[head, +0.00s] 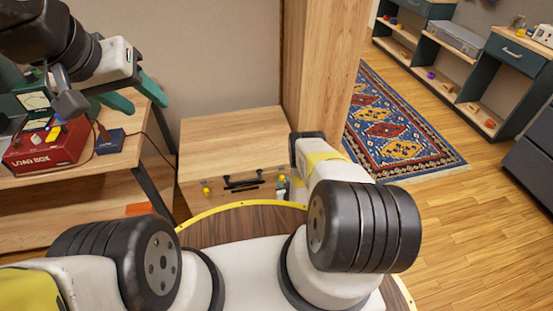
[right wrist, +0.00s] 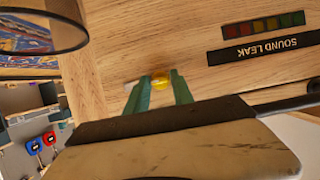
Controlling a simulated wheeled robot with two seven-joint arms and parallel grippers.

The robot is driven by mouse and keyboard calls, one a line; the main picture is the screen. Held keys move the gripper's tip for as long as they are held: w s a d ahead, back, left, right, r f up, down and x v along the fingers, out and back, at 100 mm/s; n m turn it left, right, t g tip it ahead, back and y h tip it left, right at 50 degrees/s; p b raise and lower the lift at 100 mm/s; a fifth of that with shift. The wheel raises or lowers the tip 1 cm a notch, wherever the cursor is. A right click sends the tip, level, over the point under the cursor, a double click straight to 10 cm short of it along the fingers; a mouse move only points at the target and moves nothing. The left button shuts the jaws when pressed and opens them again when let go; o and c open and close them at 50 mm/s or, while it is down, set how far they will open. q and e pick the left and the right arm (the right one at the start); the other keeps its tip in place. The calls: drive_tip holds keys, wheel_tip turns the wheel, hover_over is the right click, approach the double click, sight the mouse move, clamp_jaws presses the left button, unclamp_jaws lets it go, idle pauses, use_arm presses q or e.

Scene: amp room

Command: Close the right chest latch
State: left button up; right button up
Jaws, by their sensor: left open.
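The chest (head: 235,140) is a pale wooden box with a dark handle (head: 243,182) on its front. A yellow latch part (head: 206,190) shows at the front left, and the right latch (head: 283,179) shows beside my right gripper (head: 289,187). In the right wrist view, the two green fingers of my right gripper (right wrist: 158,78) stand apart with the yellow right latch (right wrist: 160,84) between their tips. I cannot tell whether they press on it. My left gripper (head: 134,98) is open and empty at the upper left, away from the chest.
A table at the left holds a red load box (head: 45,147) and a small blue box (head: 110,141). A wooden post (head: 325,70) stands right behind the chest.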

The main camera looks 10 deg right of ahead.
clamp_jaws()
drive_tip(key=shift+a, duration=0.1)
drive_tip(key=shift+a+f+n+h, duration=0.1)
drive_tip(key=shift+a+n+h, duration=0.05)
drive_tip(key=shift+n+h, duration=1.8)
drive_tip(key=shift+n+y, duration=0.25)
drive_tip(key=shift+n, duration=0.2)
drive_tip(key=o, duration=0.6)
unclamp_jaws()
